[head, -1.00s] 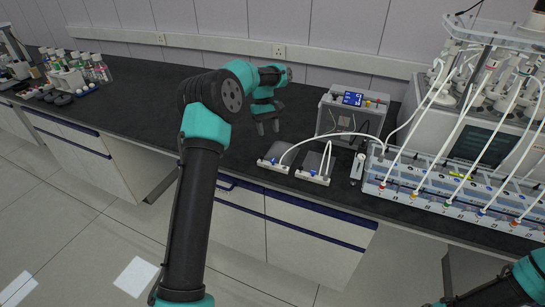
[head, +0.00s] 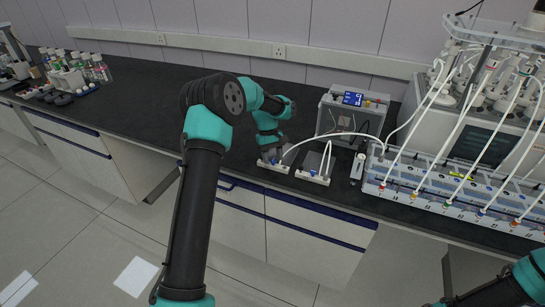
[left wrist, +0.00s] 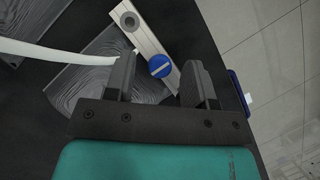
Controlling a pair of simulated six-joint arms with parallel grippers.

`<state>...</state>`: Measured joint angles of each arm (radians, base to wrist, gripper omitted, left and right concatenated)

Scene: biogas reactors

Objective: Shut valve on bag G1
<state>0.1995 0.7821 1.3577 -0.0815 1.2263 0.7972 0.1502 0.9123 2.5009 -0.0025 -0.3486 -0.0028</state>
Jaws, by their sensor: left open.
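Two flat grey gas bags with pale end bars lie on the dark bench; I cannot read which is G1. My left gripper (head: 271,157) is low over the end bar of the left bag (head: 284,168), largely hiding that bag. In the left wrist view, the bag (left wrist: 85,80) has a pale bar (left wrist: 140,36) with a round blue valve (left wrist: 159,66). The valve's light slot runs roughly across the bar. The fingers (left wrist: 157,64) are open, one on each side of the valve. The right bag (head: 315,163) lies beside it. My right gripper is out of view.
A white tube (head: 335,135) arches from the left bag toward the rack (head: 450,195) on the right. A grey instrument (head: 352,112) stands behind the bags. A small white device (head: 357,168) lies right of them. The bench left of the gripper is clear.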

